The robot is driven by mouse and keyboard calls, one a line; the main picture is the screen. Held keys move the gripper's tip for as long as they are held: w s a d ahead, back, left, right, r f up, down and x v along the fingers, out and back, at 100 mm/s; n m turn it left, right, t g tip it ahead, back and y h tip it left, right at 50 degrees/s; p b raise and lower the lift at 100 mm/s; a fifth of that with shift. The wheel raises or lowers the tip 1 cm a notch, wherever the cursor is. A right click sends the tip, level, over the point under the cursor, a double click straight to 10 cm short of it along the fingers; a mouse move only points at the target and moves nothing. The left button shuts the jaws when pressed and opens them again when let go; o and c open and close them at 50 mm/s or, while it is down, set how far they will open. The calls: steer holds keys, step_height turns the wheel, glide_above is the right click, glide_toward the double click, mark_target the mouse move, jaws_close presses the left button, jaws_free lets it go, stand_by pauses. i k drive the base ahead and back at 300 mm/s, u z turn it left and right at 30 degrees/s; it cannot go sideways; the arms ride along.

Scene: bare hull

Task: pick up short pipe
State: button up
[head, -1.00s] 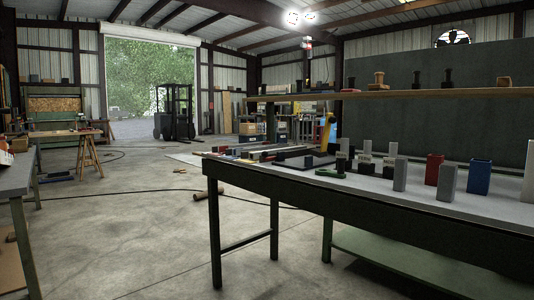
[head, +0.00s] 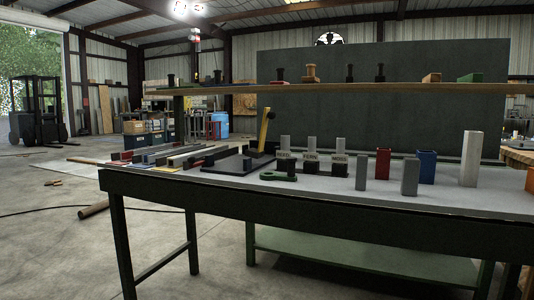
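I cannot pick out the short pipe for certain. A short brown tube (head: 93,209) lies on the floor left of the green-framed workbench (head: 300,203). On the bench, several bars (head: 185,157) lie flat at the left end. Two grey upright blocks (head: 410,177) stand near the front edge at the right. My gripper is not in view.
A red bin (head: 383,163), a blue bin (head: 427,167) and a tall pale post (head: 470,159) stand on the bench. A green clamp-like tool (head: 277,175) lies near a black base with a yellow lever (head: 264,130). Floor at left is mostly clear.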

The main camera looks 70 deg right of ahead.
mark_target(285, 152)
steer(key=z, duration=0.6)
steer(key=i, duration=0.9)
steer(key=z, duration=0.9)
